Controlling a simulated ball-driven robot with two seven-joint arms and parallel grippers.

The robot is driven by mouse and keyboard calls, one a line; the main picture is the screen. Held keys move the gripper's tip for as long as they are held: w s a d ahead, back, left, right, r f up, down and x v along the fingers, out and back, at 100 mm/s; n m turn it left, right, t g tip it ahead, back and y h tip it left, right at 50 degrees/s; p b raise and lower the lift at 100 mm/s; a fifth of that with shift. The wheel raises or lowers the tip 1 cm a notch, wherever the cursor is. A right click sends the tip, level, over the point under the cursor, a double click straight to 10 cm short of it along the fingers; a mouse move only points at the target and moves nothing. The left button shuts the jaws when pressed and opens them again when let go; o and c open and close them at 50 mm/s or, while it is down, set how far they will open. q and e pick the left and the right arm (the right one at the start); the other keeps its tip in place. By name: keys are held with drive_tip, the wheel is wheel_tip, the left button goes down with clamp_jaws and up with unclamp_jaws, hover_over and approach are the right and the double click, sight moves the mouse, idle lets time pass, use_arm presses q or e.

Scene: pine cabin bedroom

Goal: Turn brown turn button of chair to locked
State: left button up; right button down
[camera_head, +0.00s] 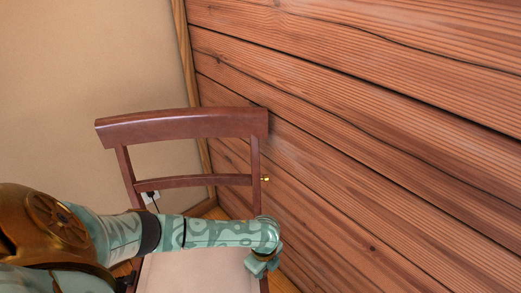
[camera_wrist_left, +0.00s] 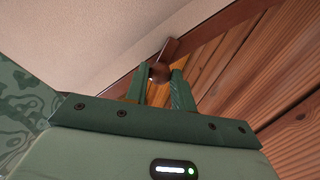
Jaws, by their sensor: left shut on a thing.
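The chair (camera_head: 182,124) is dark reddish-brown wood with a pale seat (camera_head: 195,272), and it stands beside the plank wall. My left arm crosses in front of the chair back, and my left gripper (camera_head: 262,266) is at the right edge of the seat, pointing down. In the left wrist view the two green fingers (camera_wrist_left: 160,82) are closed around a small dark brown piece, which looks like the brown turn button (camera_wrist_left: 159,72). A short brown bar extends up from it. The button is hidden in the head view, and its angle is hard to read. My right gripper is not in view.
The plank wall (camera_head: 390,150) runs close along the chair's right side. A beige wall (camera_head: 90,60) is behind on the left. A small brass-coloured piece (camera_head: 265,179) shows beside the right post of the chair back. Little floor is visible.

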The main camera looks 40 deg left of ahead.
use_arm(q)
drive_tip(key=n+p, duration=0.2)
drive_tip(key=n, duration=0.1)
drive_tip(key=n+p, duration=0.1)
drive_tip(key=shift+w+d+r+n+p, duration=0.15)
drive_tip(key=shift+r+n+p, duration=0.15)
drive_tip(key=shift+n+p, duration=0.1)
drive_tip(key=n+p, duration=0.2)
drive_tip(key=n, duration=0.1)
drive_tip(key=shift+f+n, duration=0.1)
drive_tip(key=shift+n, duration=0.9)
drive_tip(key=shift+w+f+n+p, duration=0.15)
drive_tip(key=shift+n+p, duration=0.5)
drive_tip(key=shift+n, duration=0.65)
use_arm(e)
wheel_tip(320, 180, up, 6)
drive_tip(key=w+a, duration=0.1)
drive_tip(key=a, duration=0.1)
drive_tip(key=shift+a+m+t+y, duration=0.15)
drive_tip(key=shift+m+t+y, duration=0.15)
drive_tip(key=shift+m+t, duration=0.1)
use_arm(q)
drive_tip(key=o, duration=0.9)
drive_tip(key=shift+f, duration=0.1)
drive_tip(key=shift+o, duration=0.4)
drive_tip(key=shift+f, duration=0.1)
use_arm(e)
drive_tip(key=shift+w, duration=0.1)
